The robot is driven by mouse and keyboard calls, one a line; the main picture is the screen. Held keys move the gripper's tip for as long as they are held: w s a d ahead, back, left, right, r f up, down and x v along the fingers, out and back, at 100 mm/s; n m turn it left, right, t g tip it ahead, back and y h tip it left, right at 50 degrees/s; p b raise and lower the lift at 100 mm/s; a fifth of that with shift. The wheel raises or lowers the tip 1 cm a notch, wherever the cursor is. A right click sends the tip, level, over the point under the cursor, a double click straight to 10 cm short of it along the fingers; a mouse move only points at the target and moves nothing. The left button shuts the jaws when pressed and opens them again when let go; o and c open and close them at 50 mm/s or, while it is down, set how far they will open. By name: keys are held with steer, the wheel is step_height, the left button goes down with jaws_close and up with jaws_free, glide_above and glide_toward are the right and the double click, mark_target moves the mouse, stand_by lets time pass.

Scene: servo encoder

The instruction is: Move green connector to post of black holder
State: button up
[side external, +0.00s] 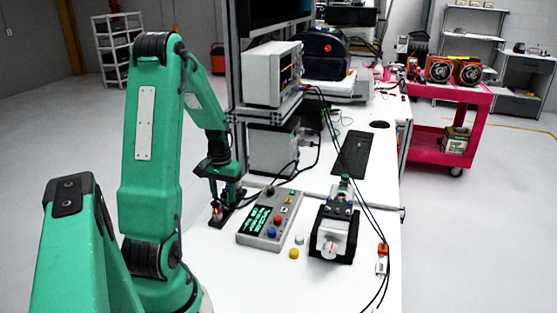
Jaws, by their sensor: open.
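A small green piece that looks like the green connector (346,182) sits upright at the top of the back end of the black holder (321,249). The holder carries a grey and white device with a round front face. Any post under the green piece is too small to make out clearly. My gripper (222,207) points down well to the left of the holder, beyond the control box. It is open and low over a small dark base with a red and white part. Whether it touches that base I cannot tell.
A grey control box (270,220) with buttons and a green display lies between my gripper and the holder. Black cables (367,215) run along the holder's right side. An orange and white connector (382,258) lies near the right edge.

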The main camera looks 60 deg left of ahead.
steer(key=shift+r, duration=3.8)
steer(key=shift+w+d+r, duration=0.15)
steer(key=shift+d+r, duration=0.05)
steer(key=w+d+r+m+t+y, duration=0.1)
steer(key=w+d+r+m+t, duration=0.3)
steer(key=d, duration=0.7)
steer(key=s+d+r+m, duration=0.15)
steer(key=d+r, duration=0.45)
steer(key=d, duration=0.6)
steer(key=s+d+r+m+t+h, duration=0.1)
steer(key=s+d+m, duration=0.2)
steer(key=d, duration=0.4)
steer(key=shift+d+r+t, duration=0.3)
steer(key=shift+d, duration=0.05)
steer(key=shift+m, duration=0.25)
